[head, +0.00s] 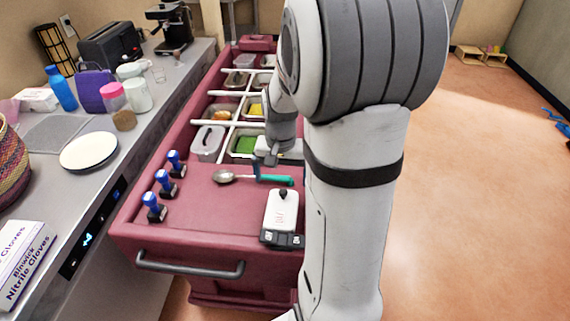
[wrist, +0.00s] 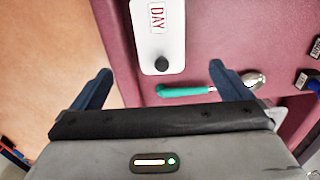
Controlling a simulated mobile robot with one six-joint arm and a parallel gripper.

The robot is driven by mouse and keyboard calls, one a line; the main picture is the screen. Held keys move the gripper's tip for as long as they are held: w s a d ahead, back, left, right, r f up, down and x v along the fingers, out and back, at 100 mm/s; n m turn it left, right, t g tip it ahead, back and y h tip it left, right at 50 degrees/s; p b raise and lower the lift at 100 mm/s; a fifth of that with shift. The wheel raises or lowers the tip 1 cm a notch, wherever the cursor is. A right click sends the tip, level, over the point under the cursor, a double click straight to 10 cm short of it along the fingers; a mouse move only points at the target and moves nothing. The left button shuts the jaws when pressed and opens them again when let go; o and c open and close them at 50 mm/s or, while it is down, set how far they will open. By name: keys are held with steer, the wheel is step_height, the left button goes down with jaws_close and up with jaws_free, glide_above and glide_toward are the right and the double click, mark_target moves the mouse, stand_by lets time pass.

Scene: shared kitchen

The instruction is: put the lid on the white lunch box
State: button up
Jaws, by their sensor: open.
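A flat white rectangular piece with a black knob (head: 280,212) lies on the pink cart top, with black blocks at its near end. In the wrist view the same white piece (wrist: 155,40) shows a red "DAY" label, and I cannot tell whether it is the lid. No white lunch box is clearly identifiable; a white open container (head: 208,143) sits in the cart's near left compartment. My gripper (wrist: 163,80) is open and empty above the cart top; the knob shows between its fingers in the picture, apart from them. In the head view my arm partly hides my gripper (head: 262,165).
A spoon with a green handle (head: 265,179) lies beyond the white piece. Several blue stamps (head: 165,183) stand at the cart's left edge. Food pans (head: 240,146) fill the far part. The left counter (head: 120,175) holds a plate, cups and a glove box.

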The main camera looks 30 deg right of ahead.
steer(key=s+a+r+n+t, duration=0.3)
steer(key=s+a+r+n, duration=0.4)
steer(key=s+a+r, duration=0.2)
steer(key=s+a, duration=0.2)
steer(key=s, duration=0.1)
steer(key=shift+s+r, duration=0.35)
steer(key=shift+w, duration=0.1)
steer(key=shift+c, duration=0.5)
stand_by(2.8)
